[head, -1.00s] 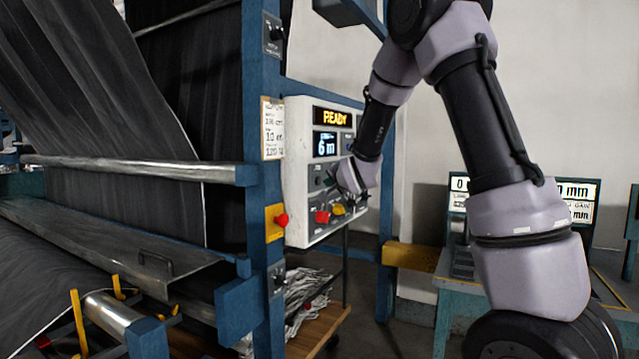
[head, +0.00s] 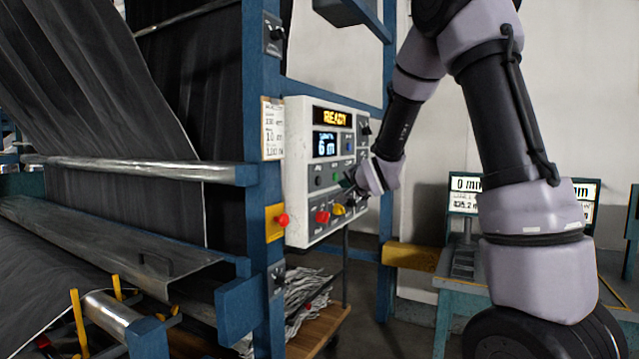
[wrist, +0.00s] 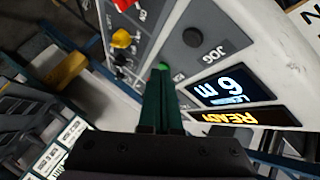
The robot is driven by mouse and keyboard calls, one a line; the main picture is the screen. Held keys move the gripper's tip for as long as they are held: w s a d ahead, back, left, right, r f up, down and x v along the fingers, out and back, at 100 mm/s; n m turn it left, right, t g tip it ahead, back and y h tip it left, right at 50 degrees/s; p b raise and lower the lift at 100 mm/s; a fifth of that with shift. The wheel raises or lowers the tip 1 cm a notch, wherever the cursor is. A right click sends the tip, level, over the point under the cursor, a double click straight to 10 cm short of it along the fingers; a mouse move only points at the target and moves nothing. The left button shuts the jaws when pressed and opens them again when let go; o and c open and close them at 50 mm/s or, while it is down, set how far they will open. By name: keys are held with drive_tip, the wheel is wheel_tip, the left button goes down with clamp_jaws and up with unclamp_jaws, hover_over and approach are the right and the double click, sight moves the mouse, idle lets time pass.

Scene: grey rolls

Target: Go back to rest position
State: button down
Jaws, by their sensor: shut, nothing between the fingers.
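My gripper (wrist: 162,95) is shut and empty in the wrist view, its two dark green fingers side by side in front of the control panel (wrist: 215,45). In the head view my gripper (head: 350,183) is small and dark beside the panel (head: 297,150), close to its lower right buttons; I cannot tell whether it touches. The upper display (head: 331,117) reads READY and the lower display (head: 325,144) reads 6 m. A green button (wrist: 163,66) shows just beyond the fingertips. My arm reaches in from the upper right.
A blue frame post (head: 262,200) with a red button (head: 282,219) stands left of the panel. Dark fabric (head: 120,100) hangs at the left. A blue-green bench (head: 455,270) with a readout stands at the right. A wooden trolley (head: 318,335) is below the panel.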

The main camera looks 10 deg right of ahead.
drive_tip(key=s+d+r+g+h, duration=0.1)
drive_tip(key=s+d+r, duration=0.1)
drive_tip(key=s, duration=0.3)
drive_tip(key=s+d+r+n+g, duration=0.1)
drive_tip(key=s+d, duration=0.1)
drive_tip(key=s, duration=0.3)
drive_tip(key=s+d+r+g+h, duration=0.1)
drive_tip(key=s+d+r, duration=0.1)
drive_tip(key=s+d, duration=0.15)
drive_tip(key=s+a+n+g, duration=0.1)
drive_tip(key=s+n+g, duration=0.1)
drive_tip(key=s, duration=1)
drive_tip(key=s+a+f+n+g+y, duration=0.1)
drive_tip(key=s+n+g, duration=0.1)
drive_tip(key=s, duration=1)
drive_tip(key=shift+s+a+n+g, duration=0.3)
drive_tip(key=shift+a+g, duration=0.05)
drive_tip(key=shift+g, duration=0.15)
drive_tip(key=shift+w+f, duration=0.1)
